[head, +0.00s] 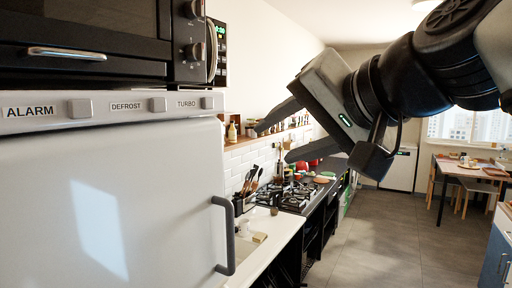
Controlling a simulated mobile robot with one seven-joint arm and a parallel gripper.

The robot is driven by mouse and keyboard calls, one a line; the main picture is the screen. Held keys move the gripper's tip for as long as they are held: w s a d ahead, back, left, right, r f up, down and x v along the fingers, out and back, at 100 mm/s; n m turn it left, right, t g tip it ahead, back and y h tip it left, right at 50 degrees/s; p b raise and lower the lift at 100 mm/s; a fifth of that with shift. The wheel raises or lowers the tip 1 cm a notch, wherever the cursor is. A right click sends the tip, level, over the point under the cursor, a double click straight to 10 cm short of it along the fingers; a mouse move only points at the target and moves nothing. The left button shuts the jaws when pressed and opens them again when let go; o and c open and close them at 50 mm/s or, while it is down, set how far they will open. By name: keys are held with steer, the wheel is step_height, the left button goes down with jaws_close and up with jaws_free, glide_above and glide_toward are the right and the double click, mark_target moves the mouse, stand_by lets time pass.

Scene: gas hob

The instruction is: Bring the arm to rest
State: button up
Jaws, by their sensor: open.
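My gripper (272,136) hangs in the air at the upper middle of the head view, at the end of my arm, which comes in from the upper right. Its two dark fingers point left and stand apart, with nothing between them. In the picture it lies to the right of the white fridge and in front of the shelf and the counter. It appears clear of every surface, though its exact distance from the shelf cannot be told.
A white fridge (110,200) with a grey handle (226,236) fills the left, with an oven (90,45) above. The gas hob (285,195) and utensil holder (242,203) are on the counter. A wall shelf (268,134) holds small items. A table (470,168) stands far right. The floor (385,235) is clear.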

steer(key=s+d+f+n+g+h, duration=0.1)
steer(key=s+d+f+g+h, duration=0.1)
steer(key=f, duration=0.7)
steer(key=s+d+f+n+g+h, duration=0.1)
steer(key=s+d+f, duration=0.3)
steer(key=f, duration=0.6)
steer(key=s+d+f+n+g+h, duration=0.2)
steer(key=s+d+f+h, duration=0.1)
steer(key=f, duration=0.7)
steer(key=shift+s+d+f+g+h+p, duration=0.15)
steer(key=shift+s+d+g+h+p, duration=0.25)
steer(key=shift+s, duration=0.4)
steer(key=shift+a, duration=0.1)
steer(key=shift+c, duration=0.2)
